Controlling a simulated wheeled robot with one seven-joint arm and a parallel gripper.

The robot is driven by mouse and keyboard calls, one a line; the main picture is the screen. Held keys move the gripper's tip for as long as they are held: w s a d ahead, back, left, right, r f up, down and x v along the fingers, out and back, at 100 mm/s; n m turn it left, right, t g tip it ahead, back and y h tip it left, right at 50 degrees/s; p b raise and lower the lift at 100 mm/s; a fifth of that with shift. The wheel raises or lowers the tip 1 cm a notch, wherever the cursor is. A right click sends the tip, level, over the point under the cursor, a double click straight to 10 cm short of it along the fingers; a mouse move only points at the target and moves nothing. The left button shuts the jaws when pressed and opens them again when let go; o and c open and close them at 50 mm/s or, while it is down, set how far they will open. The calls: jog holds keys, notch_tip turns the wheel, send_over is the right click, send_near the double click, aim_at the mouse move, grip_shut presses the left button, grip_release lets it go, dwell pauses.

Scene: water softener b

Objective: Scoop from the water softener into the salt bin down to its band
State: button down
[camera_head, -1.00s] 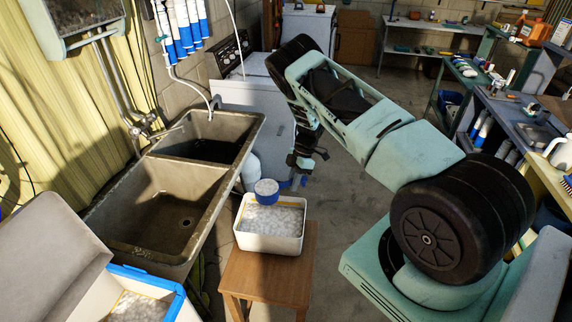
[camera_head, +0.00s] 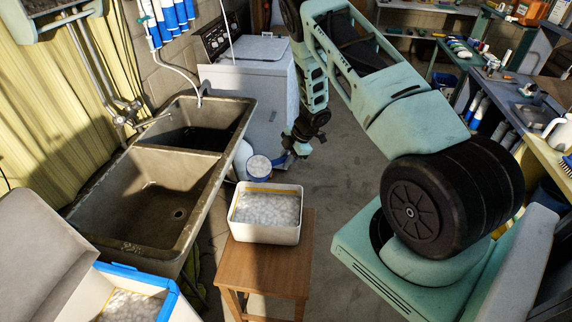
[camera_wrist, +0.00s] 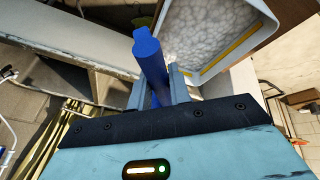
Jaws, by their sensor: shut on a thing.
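My gripper (camera_head: 297,156) is shut on the blue handle (camera_wrist: 149,62) of the scoop. The round scoop head (camera_head: 259,168) is held just beyond the far edge of the white bin; it looks pale inside with some blue on its side, and I cannot tell its contents. The white salt bin (camera_head: 265,236) stands on a stool. Pale salt covers its bottom, with a yellow band showing on the inner wall above it; the bin also shows in the wrist view (camera_wrist: 205,76). A blue-rimmed box (camera_head: 150,277), apparently the water softener, holds salt at lower left, partly cut off.
The wooden stool (camera_head: 262,262) has bare top in front of the bin. A double sink (camera_head: 130,247) stands to the left. A grey lid-like panel (camera_head: 45,235) rises beside the blue-rimmed box. A white jug (camera_head: 243,158) is behind the scoop. Floor at centre right is clear.

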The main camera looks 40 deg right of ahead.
jog(key=shift+s+a+r+n+t+h+b, duration=0.2)
jog(key=shift+t+b, duration=0.75)
jog(key=shift+b, duration=3.25)
jog(key=shift+s+d+r+n+t+h+b, duration=0.2)
jog(key=shift+t+b, duration=0.8)
jog(key=shift+b, duration=3.25)
jog(key=shift+s+a+r+n+t+h+b, duration=0.2)
jog(key=shift+t+b, duration=0.75)
jog(key=shift+b, duration=3.25)
jog(key=t+b, duration=0.1)
jog(key=b, duration=0.4)
jog(key=t+b, duration=0.1)
jog(key=b, duration=0.5)
jog(key=shift+s+f+n+t, duration=0.3)
jog(key=shift+f+n+t, duration=0.05)
jog(key=shift+n+t, duration=0.05)
jog(key=shift+r+p, duration=0.3)
jog(key=shift+p, duration=0.05)
jog(key=p, duration=0.4)
jog(key=shift+w+r+g, duration=0.15)
jog(key=shift+r+g, duration=0.15)
jog(key=shift+g, duration=0.1)
jog(key=g+p, duration=0.1)
jog(key=p, duration=0.4)
jog(key=g+p, duration=0.1)
jog(key=p, duration=0.4)
jog(key=shift+w+d+f+m+g, duration=0.15)
jog(key=shift+w+m+g, duration=0.1)
jog(key=shift+m+g, duration=0.15)
